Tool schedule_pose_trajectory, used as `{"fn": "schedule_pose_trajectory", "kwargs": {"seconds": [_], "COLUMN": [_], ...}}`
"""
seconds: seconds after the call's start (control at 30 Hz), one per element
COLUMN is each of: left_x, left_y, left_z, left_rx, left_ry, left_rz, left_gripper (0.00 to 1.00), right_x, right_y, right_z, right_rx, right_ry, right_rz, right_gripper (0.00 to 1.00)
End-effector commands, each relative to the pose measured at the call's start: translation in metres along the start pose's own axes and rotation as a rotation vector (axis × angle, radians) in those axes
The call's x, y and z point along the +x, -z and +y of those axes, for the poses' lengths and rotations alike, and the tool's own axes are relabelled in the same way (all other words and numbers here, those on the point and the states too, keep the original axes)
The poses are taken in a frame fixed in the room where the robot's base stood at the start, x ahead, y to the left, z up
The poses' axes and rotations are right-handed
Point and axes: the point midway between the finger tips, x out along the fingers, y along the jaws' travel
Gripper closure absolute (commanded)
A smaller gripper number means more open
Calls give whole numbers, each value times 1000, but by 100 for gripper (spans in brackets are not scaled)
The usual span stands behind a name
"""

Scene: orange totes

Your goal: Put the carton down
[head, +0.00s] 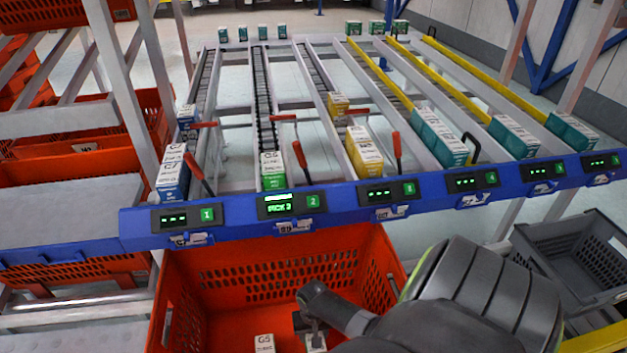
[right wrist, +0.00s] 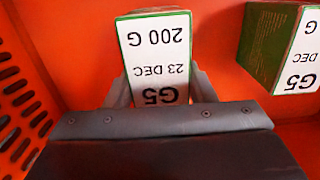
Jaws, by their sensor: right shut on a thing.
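My right gripper (head: 313,325) reaches down into the orange tote (head: 210,262) below the blue rail. In the right wrist view its two fingers (right wrist: 160,88) are shut on the sides of a white-topped carton (right wrist: 155,45) marked G5, 23 DEC, 200 G. This carton is mostly hidden by the gripper in the head view (head: 316,345). A second G5 carton (head: 264,343) stands in the tote, apart from the held one; it also shows in the right wrist view (right wrist: 292,50) with a green side. I cannot tell whether the held carton touches the tote floor. My left gripper is out of view.
A blue rail (head: 340,196) with numbered displays runs above the tote; display 2 (head: 292,205) is lit with PICK. Sloping lanes behind hold cartons, including a G5 carton (head: 272,165). A grey tote (head: 580,260) stands at the right. Perforated walls (right wrist: 15,100) bound the tote closely.

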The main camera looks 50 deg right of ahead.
Motion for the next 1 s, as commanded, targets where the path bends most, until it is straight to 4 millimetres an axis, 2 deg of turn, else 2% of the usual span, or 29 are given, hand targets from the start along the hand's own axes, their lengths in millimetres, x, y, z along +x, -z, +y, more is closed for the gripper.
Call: {"fn": "schedule_pose_trajectory", "kwargs": {"seconds": [0.3,0.33,0.5,0.8,0.87,1.0], "left_x": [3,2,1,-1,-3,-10], "left_y": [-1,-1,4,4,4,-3], "left_z": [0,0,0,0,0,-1], "left_rx": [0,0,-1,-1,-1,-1], "left_ry": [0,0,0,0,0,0], "left_rz": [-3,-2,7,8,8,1], "left_gripper": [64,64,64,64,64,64], "right_x": [6,6,6,3,-1,-23], "right_y": [0,0,0,0,0,0], "right_z": [0,0,0,0,0,0], "right_rx": [1,1,1,0,0,0], "right_ry": [0,0,0,0,0,0], "right_rz": [-1,-1,-1,0,1,2], "right_gripper": [80,49,28,28,28,28]}}
